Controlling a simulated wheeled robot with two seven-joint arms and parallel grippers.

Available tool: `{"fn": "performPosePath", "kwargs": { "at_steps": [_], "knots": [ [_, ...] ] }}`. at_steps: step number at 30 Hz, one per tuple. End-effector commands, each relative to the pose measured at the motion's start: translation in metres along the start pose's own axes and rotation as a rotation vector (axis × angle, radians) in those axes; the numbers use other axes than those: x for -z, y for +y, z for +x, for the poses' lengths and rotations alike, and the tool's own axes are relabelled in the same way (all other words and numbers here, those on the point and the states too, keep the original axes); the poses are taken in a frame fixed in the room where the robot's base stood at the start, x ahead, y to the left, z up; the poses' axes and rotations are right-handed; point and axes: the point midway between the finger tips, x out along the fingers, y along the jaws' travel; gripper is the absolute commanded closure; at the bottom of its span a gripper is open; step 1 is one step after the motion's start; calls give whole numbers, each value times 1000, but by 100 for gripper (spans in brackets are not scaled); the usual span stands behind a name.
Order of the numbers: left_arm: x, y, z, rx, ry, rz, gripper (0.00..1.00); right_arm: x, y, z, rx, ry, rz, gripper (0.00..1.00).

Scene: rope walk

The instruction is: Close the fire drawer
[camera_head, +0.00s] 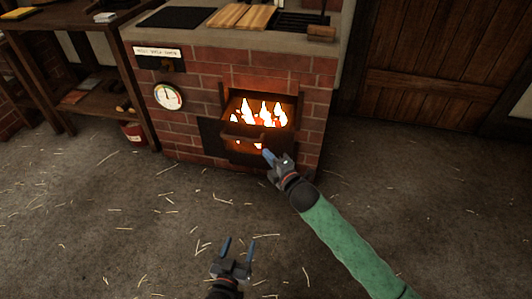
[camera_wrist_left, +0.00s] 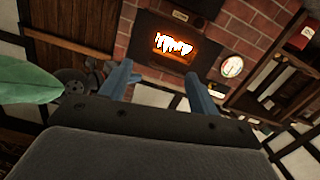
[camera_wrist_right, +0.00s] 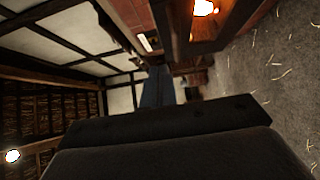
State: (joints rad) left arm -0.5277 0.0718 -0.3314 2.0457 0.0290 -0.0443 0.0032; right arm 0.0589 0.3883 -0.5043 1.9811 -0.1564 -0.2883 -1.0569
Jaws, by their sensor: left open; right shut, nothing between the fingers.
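The fire drawer (camera_head: 238,133) is in the front of the brick stove and stands pulled out, with bright flames showing inside it. It also shows in the left wrist view (camera_wrist_left: 172,57) and at the top of the right wrist view (camera_wrist_right: 205,45). My right gripper (camera_head: 267,154) is shut and empty, with its fingertips close to the drawer's front at the lower right; I cannot tell whether they touch. My left gripper (camera_head: 238,244) is open and empty above the floor, well in front of the stove.
The brick stove (camera_head: 190,140) carries a dial gauge (camera_head: 168,96) on its front and wooden boards (camera_head: 240,17) on top. A wooden shelf (camera_head: 80,95) with a red bucket (camera_head: 133,133) stands to the left. A wooden door (camera_head: 425,70) is at the right. The straw-strewn floor (camera_head: 130,220) in front is clear.

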Motion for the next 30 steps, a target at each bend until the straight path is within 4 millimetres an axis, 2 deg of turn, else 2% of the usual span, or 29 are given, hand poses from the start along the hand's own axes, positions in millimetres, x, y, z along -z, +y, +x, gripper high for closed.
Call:
{"fn": "performPosePath", "kwargs": {
  "at_steps": [8,17,24,30],
  "knots": [
    [40,2,5,-6,120,12,38,0,1,45,-1,0,3,100],
    [93,6,6,-15,283,30,38,1,0,94,0,-1,5,100],
    [125,8,2,-21,386,39,38,-20,0,111,1,0,2,100],
    [138,9,0,-23,424,43,38,-27,0,118,2,1,3,100]
  ]
}}
